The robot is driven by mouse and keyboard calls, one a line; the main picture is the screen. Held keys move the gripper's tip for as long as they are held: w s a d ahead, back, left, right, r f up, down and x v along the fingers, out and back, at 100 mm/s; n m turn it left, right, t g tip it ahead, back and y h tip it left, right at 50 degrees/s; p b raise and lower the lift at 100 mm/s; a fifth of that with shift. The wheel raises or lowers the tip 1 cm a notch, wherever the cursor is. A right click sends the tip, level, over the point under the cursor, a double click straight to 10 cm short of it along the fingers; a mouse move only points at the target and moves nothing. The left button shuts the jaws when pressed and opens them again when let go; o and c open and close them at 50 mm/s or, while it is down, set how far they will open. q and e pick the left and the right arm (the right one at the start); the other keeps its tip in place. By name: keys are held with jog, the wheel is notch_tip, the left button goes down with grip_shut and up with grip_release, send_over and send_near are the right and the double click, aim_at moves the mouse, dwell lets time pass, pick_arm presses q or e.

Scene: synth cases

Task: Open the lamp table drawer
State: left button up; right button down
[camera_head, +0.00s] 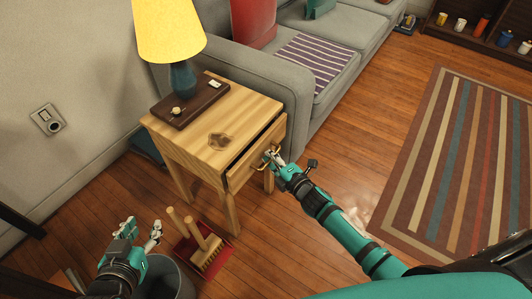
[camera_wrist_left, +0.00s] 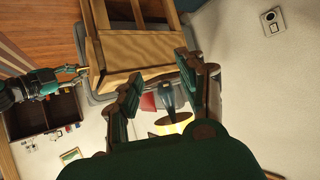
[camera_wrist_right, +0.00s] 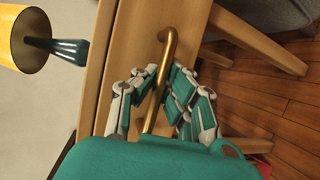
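The wooden lamp table (camera_head: 205,128) stands beside the sofa. Its drawer (camera_head: 243,170) is slightly out, with a dark gap (camera_head: 249,146) under the tabletop. My right gripper (camera_head: 272,158) is at the drawer front. In the right wrist view, its fingers (camera_wrist_right: 158,85) close in from both sides on the curved brass handle (camera_wrist_right: 153,108). The contact points are partly hidden. My left gripper (camera_head: 140,230) is open and empty, low at the left, apart from the table. Its spread fingers (camera_wrist_left: 165,82) show in the left wrist view.
A yellow-shaded lamp (camera_head: 172,40) stands on a dark board (camera_head: 190,103) on the table. A red dustpan (camera_head: 222,262) and wooden-handled brush (camera_head: 207,250) lie near the left gripper, beside a grey bin (camera_head: 170,280). A grey sofa (camera_head: 262,82) is close behind. Floor (camera_head: 300,235) right of the table is clear.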

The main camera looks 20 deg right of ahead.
pick_arm(q)
jog(key=s+a+f+g+y+p, duration=0.1)
jog(key=s+a+f+g, duration=0.1)
jog(key=s+g, duration=0.2)
jog(key=s+a+f+g+y+p, duration=0.1)
jog(key=s+a+f+g+p, duration=0.1)
jog(key=s, duration=0.6)
jog(key=shift+s+a+f+g, duration=0.15)
jog(key=shift+s+f+g, duration=0.1)
jog(key=shift+f+g, duration=0.55)
pick_arm(e)
jog(key=s+d, duration=1)
jog(key=s, duration=0.3)
pick_arm(q)
jog(key=shift+r, duration=0.1)
pick_arm(e)
jog(key=shift+r, duration=0.1)
jog(key=c, duration=1.4)
grip_release()
jog(key=v, duration=1.2)
jog(key=shift+d, duration=0.1)
